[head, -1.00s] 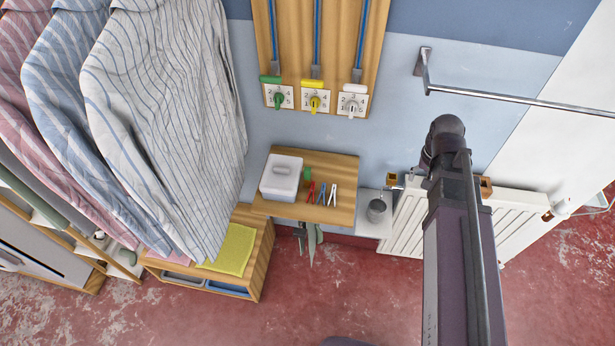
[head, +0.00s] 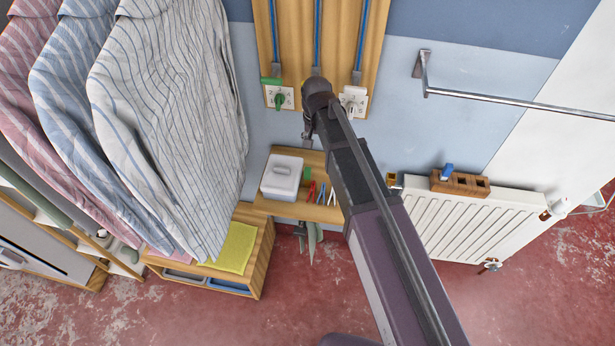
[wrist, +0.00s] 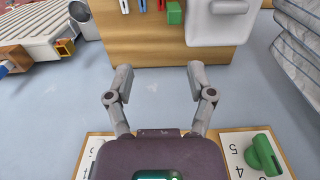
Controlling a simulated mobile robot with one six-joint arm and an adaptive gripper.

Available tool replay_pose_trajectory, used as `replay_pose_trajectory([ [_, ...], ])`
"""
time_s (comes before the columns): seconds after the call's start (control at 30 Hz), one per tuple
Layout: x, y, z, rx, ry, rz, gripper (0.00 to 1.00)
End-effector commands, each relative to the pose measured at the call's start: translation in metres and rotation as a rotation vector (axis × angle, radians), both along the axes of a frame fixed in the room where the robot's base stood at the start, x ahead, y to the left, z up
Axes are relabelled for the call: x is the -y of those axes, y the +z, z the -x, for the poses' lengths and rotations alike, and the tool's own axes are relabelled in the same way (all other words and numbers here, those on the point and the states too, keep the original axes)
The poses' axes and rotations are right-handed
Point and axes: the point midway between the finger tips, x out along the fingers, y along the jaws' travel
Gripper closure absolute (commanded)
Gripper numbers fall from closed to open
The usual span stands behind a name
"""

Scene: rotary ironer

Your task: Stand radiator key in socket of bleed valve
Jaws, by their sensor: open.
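A blue-handled piece, which looks like the radiator key (head: 447,171), stands in a brown wooden block (head: 462,184) on top of the white radiator (head: 470,225). Its shaft is hidden in the block. A small brass-coloured square fitting, which looks like the bleed valve (head: 392,180), is at the radiator's left upper end. It also shows in the wrist view (wrist: 66,48), with a dark opening. My gripper (wrist: 159,78) is open and empty, in front of the dial panel and well to the left of the key. In the head view my arm mostly hides it.
A wooden shelf (head: 290,209) holds a white lidded box (head: 282,177) and several coloured pegs. A dial panel (head: 339,20) is above it. A metal rail (head: 520,105) juts out over the radiator. Striped shirts (head: 165,110) hang at left.

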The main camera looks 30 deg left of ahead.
Motion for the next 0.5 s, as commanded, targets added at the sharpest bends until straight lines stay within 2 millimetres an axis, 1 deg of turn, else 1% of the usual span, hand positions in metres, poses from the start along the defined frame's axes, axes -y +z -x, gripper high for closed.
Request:
replay_pose_trajectory([
  [0.03,-0.009,0.001,0.002,0.000,0.005,0.000,0.30],
  [0.13,-0.017,0.001,0.006,0.000,0.009,0.000,0.30],
  [0.5,-0.019,0.001,0.008,0.000,0.010,0.000,0.30],
])
